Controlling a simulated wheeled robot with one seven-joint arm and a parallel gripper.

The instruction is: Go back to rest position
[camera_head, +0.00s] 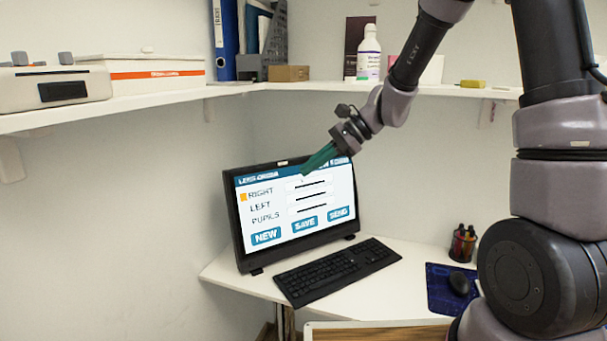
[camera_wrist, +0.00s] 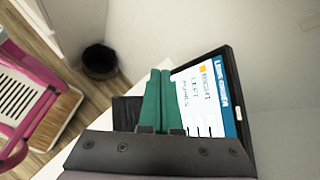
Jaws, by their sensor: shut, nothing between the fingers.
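My gripper (camera_head: 306,171) has green fingers and is in front of the upper right part of the monitor (camera_head: 295,208) in the head view. In the wrist view my gripper (camera_wrist: 160,75) shows its two green fingers pressed together with nothing between them. The monitor screen (camera_wrist: 207,95) stands to the right of the fingers there. The screen shows the rows RIGHT, LEFT and PUPILS with fields, and NEW, SAVE and SEND buttons below. An orange mark is beside RIGHT. Whether the fingertips touch the screen cannot be told.
A black keyboard (camera_head: 337,271) lies on the white corner desk (camera_head: 400,290), with a mouse (camera_head: 459,283) and pen holder (camera_head: 463,243) to the right. A shelf (camera_head: 130,104) with boxes and binders runs above. A bin (camera_wrist: 100,61) and a pink-framed object (camera_wrist: 22,75) are at left in the wrist view.

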